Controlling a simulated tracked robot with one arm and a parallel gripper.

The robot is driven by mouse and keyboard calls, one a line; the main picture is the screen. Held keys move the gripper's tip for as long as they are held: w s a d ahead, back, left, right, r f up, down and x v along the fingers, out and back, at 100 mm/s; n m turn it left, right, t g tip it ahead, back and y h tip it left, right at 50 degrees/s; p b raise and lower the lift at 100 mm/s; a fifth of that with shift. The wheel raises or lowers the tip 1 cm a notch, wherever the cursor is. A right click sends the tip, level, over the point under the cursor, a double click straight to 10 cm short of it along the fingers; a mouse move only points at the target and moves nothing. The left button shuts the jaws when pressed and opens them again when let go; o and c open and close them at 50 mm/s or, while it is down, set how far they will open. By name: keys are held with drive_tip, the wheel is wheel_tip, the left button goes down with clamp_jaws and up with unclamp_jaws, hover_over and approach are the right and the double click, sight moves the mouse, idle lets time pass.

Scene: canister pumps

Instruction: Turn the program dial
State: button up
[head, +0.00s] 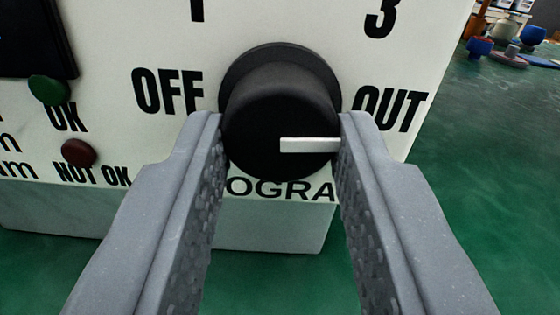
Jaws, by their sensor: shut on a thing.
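The program dial (280,105) is a black round knob on a white panel (300,25), in the middle of the head view. Its white pointer bar (310,145) points right, towards the OUT label (392,110). The OFF label (168,91) is on the left, with 1 and 3 above. My gripper (278,135) has its two grey fingers on the left and right sides of the dial, shut on it. The lettering below the dial is partly hidden by the fingers.
A green button (48,90) marked OK and a dark red button (79,152) marked NOT OK sit left of the dial, below a dark screen (35,40). Several blue and orange items stand far off at the upper right. Green floor lies around the box.

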drive_tip(key=shift+f+m, duration=0.3)
drive_tip(key=shift+m, duration=0.3)
drive_tip(key=o, duration=1)
drive_tip(key=shift+c, duration=0.2)
drive_tip(key=shift+r, duration=0.15)
drive_tip(key=s+p, duration=0.1)
drive_tip(key=s, duration=1.2)
drive_tip(key=shift+s, duration=0.4)
